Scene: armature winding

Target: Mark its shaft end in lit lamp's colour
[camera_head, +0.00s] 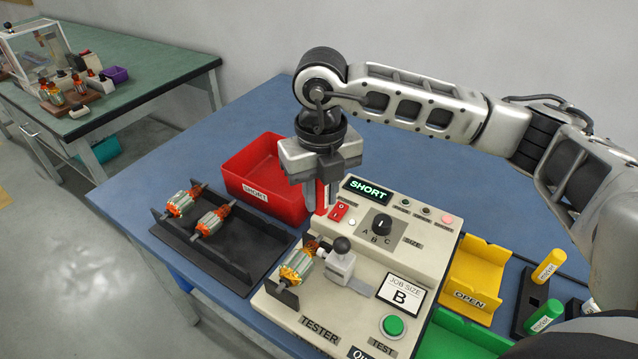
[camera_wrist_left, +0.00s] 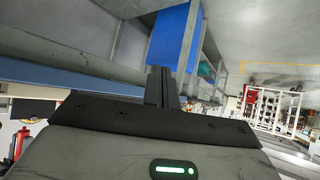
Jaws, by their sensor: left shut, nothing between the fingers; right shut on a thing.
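The tester (camera_head: 320,331) has an armature (camera_head: 297,268) with orange windings lying in its cradle, beside a clamp with a black knob (camera_head: 342,245). Its display (camera_head: 368,189) reads SHORT in green. Of the small lamps in the top row, the rightmost lamp (camera_head: 447,219) glows pinkish red; the others look dark. My right gripper (camera_head: 320,206) points down above the tester's back left, shut on a red marker (camera_head: 321,198), mostly hidden by the fingers. My left gripper (camera_wrist_left: 161,86) is shut and empty in the left wrist view, away from the tester.
A red SHORT bin (camera_head: 238,178) and a black tray (camera_head: 232,255) with two armatures stand left. A yellow OPEN bin (camera_head: 480,262) and a green bin (camera_head: 462,338) are at right. A dark stand (camera_head: 524,303) holds a yellow marker (camera_head: 549,266) and a green marker (camera_head: 544,315).

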